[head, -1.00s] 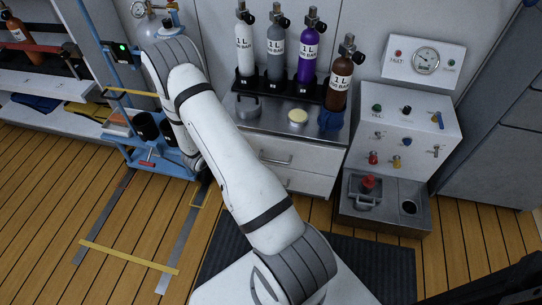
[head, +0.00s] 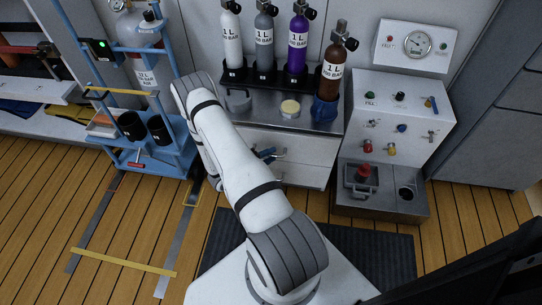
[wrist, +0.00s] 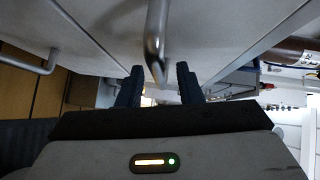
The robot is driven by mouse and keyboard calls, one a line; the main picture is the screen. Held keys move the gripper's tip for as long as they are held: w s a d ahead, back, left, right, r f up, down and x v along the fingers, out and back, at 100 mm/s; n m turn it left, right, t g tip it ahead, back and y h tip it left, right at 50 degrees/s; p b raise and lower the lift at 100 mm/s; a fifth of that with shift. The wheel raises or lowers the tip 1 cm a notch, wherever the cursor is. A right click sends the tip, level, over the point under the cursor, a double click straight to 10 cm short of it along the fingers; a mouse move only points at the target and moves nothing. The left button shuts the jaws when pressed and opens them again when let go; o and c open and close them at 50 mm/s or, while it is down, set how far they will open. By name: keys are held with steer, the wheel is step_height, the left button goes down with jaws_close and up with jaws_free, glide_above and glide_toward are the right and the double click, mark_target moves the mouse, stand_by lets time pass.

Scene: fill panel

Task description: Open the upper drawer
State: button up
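The upper drawer (head: 312,147) is a pale front under the steel worktop and looks shut in the head view. In the head view my gripper (head: 268,154) is at its handle, partly hidden behind my arm. In the wrist view the two dark fingers of my gripper (wrist: 160,80) stand apart. The metal handle (wrist: 156,40) of the upper drawer comes down between them, with a gap visible on each side. I see no clear contact with the handle.
The lower drawer (head: 305,173) is just below; another bar handle (wrist: 42,68) shows at left in the wrist view. A blue trolley (head: 150,150) stands left and a control panel (head: 400,120) right. Several bottles stand on the worktop (head: 262,104). A dark mat (head: 375,255) lies on the floor.

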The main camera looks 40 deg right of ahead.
steer(key=shift+d, duration=0.6)
jaws_close()
